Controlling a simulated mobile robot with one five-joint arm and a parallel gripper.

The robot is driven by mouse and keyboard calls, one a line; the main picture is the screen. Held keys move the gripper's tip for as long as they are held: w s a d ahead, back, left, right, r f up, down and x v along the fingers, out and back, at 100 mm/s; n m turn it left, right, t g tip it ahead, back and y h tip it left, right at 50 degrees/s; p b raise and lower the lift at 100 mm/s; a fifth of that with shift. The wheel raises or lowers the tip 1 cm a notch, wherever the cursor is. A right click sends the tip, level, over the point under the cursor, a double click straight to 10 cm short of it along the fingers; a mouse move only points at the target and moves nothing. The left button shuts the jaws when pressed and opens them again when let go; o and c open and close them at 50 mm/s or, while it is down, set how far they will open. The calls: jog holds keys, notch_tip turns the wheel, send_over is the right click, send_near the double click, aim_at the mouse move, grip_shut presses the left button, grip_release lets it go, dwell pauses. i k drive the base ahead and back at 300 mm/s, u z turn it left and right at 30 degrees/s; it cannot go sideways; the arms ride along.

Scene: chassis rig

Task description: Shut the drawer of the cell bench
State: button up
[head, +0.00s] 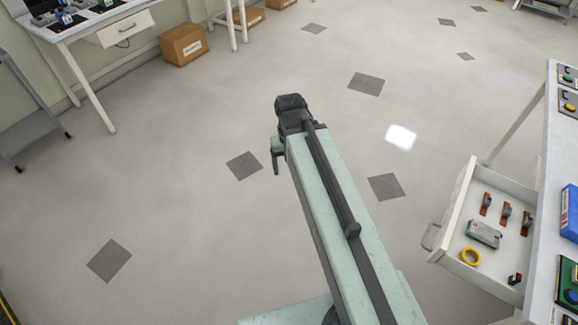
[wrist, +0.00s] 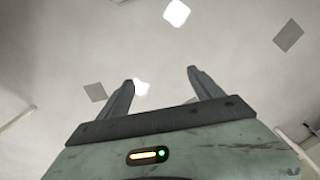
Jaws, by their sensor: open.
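The open drawer (head: 452,222) juts out to the left from the bench (head: 545,205) at the right side of the head view. Inside lie several small orange-brown parts, a grey-green box (head: 484,234), a yellow tape ring (head: 470,257) and a small red and black item (head: 515,279). My gripper (wrist: 160,80) is open and empty in the wrist view, with both fingers apart over bare floor. In the head view my arm reaches out over the floor, left of the drawer and apart from it.
Another bench (head: 70,30) with a closed drawer (head: 126,28) stands at the top left. A cardboard box (head: 183,45) sits on the floor beside it. A grey cart (head: 25,110) stands at the left edge. The floor between my arm and the drawer is clear.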

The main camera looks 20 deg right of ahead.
aim_at(493, 272)
jog(key=z, duration=1.4)
jog(key=k, duration=0.75)
jog(key=u, duration=0.75)
jog(key=k, duration=0.65)
jog(key=u, duration=0.15)
jog(key=i, duration=1.5)
jog(key=u, duration=0.5)
